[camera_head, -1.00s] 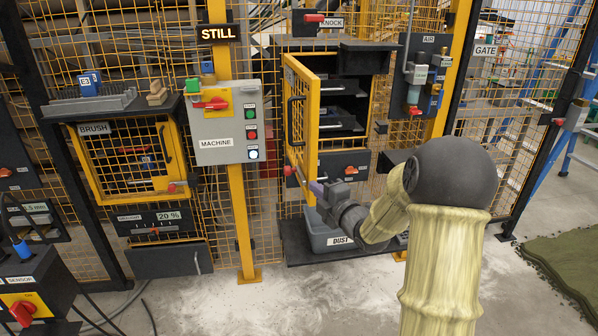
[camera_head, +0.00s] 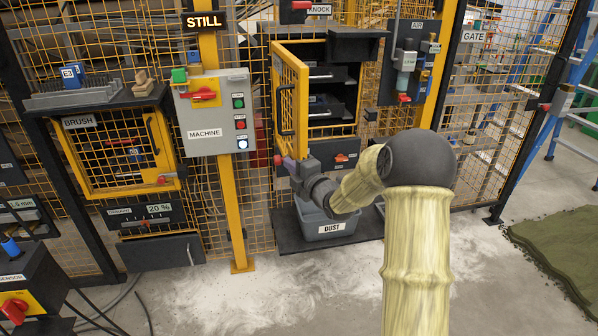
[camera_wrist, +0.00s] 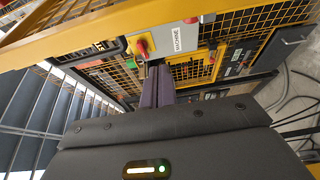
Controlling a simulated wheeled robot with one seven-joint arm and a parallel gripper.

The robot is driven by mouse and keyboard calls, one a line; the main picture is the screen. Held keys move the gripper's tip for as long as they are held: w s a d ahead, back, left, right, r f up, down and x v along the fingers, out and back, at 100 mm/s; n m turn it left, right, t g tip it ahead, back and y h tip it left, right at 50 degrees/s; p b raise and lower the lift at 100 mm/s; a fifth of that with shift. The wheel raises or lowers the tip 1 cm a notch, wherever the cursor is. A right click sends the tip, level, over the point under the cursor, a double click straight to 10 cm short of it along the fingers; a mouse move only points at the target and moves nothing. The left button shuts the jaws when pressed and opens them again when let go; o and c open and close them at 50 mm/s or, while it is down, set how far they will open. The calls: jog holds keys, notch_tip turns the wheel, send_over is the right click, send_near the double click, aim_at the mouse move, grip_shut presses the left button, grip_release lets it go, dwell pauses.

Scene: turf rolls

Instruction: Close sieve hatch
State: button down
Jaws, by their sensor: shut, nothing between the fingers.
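The sieve hatch (camera_head: 302,98) is a yellow-framed mesh door with a dark handle. It stands swung open, to the left of the cabinet opening (camera_head: 346,92), which shows dark shelves inside.
A grey machine box (camera_head: 212,135) on a yellow post stands left of the hatch. A grey dust bin (camera_head: 331,228) sits below the cabinet. A dark shelf (camera_head: 340,47) juts out above the opening. Pale dusty floor (camera_head: 200,290) lies clear in front.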

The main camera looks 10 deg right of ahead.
jog(key=shift+w+d+p, duration=0.5)
jog(key=shift+w+d, duration=0.95)
jog(key=shift+d, duration=0.2)
